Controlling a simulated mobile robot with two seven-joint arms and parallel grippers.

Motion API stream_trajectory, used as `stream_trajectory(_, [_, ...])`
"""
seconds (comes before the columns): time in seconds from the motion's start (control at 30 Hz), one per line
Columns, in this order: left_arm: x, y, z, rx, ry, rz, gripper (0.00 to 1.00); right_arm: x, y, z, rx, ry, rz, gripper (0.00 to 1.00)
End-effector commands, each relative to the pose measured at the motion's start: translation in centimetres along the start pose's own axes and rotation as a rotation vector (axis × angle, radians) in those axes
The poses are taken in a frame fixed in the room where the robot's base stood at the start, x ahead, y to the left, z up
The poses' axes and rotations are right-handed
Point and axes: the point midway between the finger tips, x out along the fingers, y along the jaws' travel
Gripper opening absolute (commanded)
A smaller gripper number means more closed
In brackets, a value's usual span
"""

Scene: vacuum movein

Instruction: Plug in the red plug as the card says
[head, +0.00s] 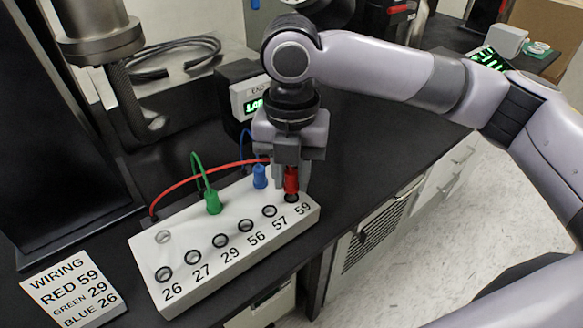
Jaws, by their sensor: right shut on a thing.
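The wiring card (75,290) lies at the lower left and reads red 59, green 29, blue 26. The white socket box (160,296) has a front row of ringed sockets labelled 26, 27, 29, 56, 57 and 59. My right gripper (290,176) points down and is shut on the red plug (291,181). The red plug stands upright over the socket 59 (292,198), its lower end at or just above the ring; I cannot tell whether it is inserted. Its red cable (190,179) arcs left behind the box. My left gripper is not in view.
A green plug (213,203) and a blue plug (260,177) stand in the box's back row, with an empty hole (163,237) at its left. A small display unit (252,99) stands behind. The black bench's front edge (380,180) runs along the right.

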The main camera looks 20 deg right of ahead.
Motion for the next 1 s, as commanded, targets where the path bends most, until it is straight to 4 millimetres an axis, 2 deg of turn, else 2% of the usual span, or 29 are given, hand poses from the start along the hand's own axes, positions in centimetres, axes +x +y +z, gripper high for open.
stream_trajectory(1.0, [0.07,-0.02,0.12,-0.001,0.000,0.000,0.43,0.92,0.01,0.03,0.000,-0.001,0.001,0.01])
